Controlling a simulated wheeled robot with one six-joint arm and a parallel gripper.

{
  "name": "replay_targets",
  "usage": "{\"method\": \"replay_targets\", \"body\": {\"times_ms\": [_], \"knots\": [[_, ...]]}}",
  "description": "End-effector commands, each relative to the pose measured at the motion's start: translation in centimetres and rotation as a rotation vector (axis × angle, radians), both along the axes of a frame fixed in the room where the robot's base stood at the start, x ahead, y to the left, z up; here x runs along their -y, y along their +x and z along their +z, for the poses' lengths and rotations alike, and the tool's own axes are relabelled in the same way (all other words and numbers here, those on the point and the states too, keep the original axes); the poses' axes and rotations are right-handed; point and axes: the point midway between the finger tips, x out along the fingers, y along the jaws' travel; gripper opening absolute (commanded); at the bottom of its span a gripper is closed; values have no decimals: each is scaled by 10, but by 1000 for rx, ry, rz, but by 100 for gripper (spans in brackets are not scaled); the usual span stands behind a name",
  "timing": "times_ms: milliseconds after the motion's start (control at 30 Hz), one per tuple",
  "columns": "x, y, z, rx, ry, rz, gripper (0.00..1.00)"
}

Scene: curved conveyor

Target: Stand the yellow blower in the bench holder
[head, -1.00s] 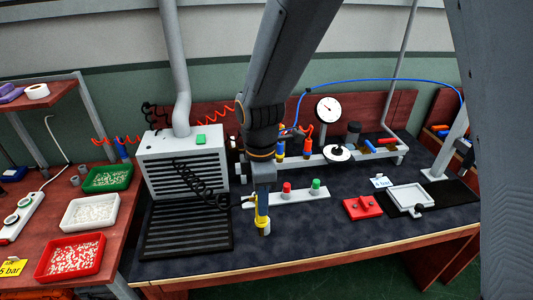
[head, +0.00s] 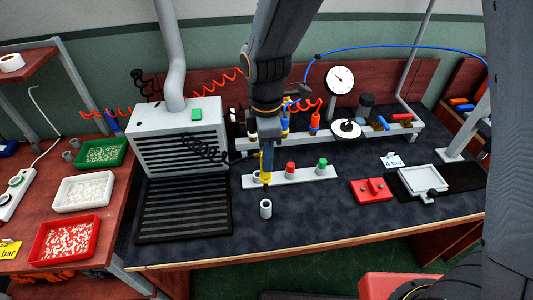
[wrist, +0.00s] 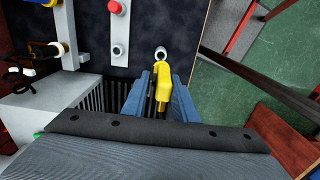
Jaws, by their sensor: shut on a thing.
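My gripper (head: 267,152) is shut on the yellow blower (head: 267,168) and holds it upright above the bench, its thin dark tip pointing down. In the wrist view the blower (wrist: 163,88) sits between my two blue fingers (wrist: 160,80). A small, light, open-topped cup, which looks like the bench holder (head: 265,210), stands on the dark bench mat just below and in front of the blower. Its round mouth also shows in the wrist view (wrist: 160,51), just beyond the blower's end. The blower appears apart from the holder.
A light strip with red and green buttons (head: 305,174) lies close behind the holder. A grey vented box (head: 178,145) and black ribbed mat (head: 183,215) are on the left. A red block (head: 371,191) and grey tray (head: 425,179) are on the right. The bench front is clear.

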Motion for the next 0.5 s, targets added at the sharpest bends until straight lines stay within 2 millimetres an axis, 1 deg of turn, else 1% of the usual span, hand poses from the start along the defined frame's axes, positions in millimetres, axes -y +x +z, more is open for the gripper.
{"method": "replay_targets", "body": {"times_ms": [167,500], "knots": [[1,1,-10,-1,0,-2,13],[1,1,-40,-1,0,-3,13]]}}
